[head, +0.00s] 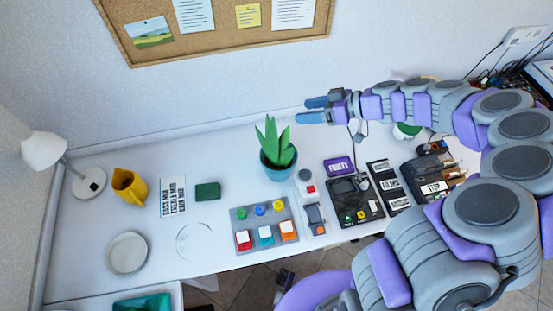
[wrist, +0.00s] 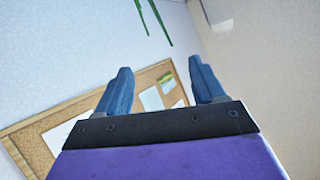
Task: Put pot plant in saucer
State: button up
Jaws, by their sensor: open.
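The pot plant (head: 277,152), green pointed leaves in a teal pot, stands upright on the white desk near its middle. A round white dish (head: 127,253), which looks like the saucer, lies empty at the desk's front left. A faint pale ring (head: 194,241) lies to its right; I cannot tell whether it is a dish or a marking. My gripper (head: 304,110) is open and empty, up and right of the plant in the head view, fingers pointing left. The wrist view shows its two blue fingers (wrist: 160,72) apart, with nothing between them.
A yellow jug (head: 129,186), lamp (head: 88,182), printed card (head: 173,197) and green block (head: 207,191) stand left. A button panel (head: 265,225) sits before the plant. Devices and trays (head: 354,202) crowd the right. A corkboard (head: 226,34) hangs behind.

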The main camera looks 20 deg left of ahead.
aim_at(282, 113)
jog(key=x, duration=0.4)
jog(key=shift+f, duration=0.1)
jog(key=x, duration=0.5)
jog(key=shift+w+a, duration=0.2)
jog(key=shift+a, duration=0.15)
jog(key=shift+d, duration=0.25)
jog(key=shift+c, duration=0.9)
jog(key=shift+d, duration=0.1)
jog(key=c, duration=0.3)
grip_shut()
jog(key=shift+s, duration=0.1)
